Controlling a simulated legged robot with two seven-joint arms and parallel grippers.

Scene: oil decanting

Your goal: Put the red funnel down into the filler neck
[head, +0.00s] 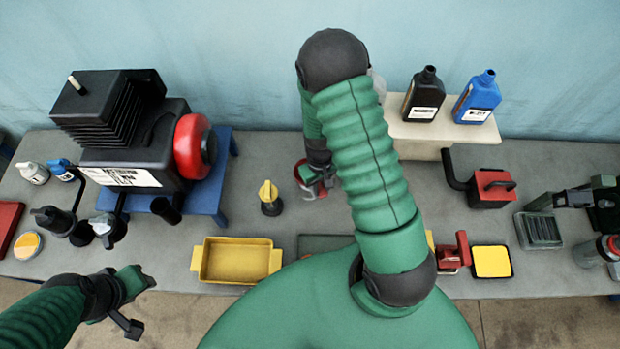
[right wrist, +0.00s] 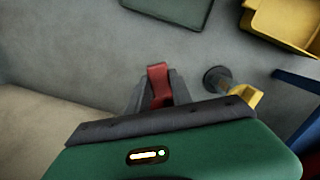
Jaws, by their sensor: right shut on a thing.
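My right gripper (head: 318,180) is over the middle of the table, partly hidden by my own arm. It is shut on the red funnel (head: 304,176), of which only a curved red edge shows in the head view. In the right wrist view a red strip of the funnel (right wrist: 157,82) shows between the dark fingers. A short black tube (head: 167,209), which looks like the filler neck, sticks out of the front of the black engine (head: 130,135), left of and apart from the funnel. My left gripper (head: 140,305) is open and empty at the lower left.
A yellow-topped black item (head: 269,199) stands between engine and right gripper. A yellow tray (head: 236,262) lies at the front edge. Black (head: 423,95) and blue (head: 477,97) bottles stand on a cream shelf. A red can (head: 491,188) is at right.

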